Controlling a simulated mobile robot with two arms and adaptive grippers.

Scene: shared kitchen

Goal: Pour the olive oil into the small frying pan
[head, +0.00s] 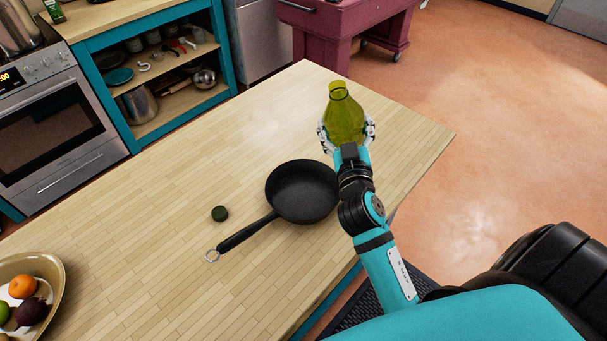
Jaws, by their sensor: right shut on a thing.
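The olive oil bottle (344,116) is yellow-green glass with its neck up and no cap on it. My right gripper (346,133) is shut around the bottle's lower body, near the counter's right part. The bottle looks close to upright; I cannot tell whether it touches the counter. The small black frying pan (301,192) lies on the counter, left of and nearer than the bottle, its handle pointing to the lower left. It looks empty. A small dark green cap (220,214) lies left of the pan. My left gripper does not show.
A bowl of fruit (55,262) stands at the counter's lower left. The wooden counter (150,230) is otherwise mostly clear. An oven (60,125) and teal shelves (175,70) stand behind it, and a dark red cart (345,25) at the back.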

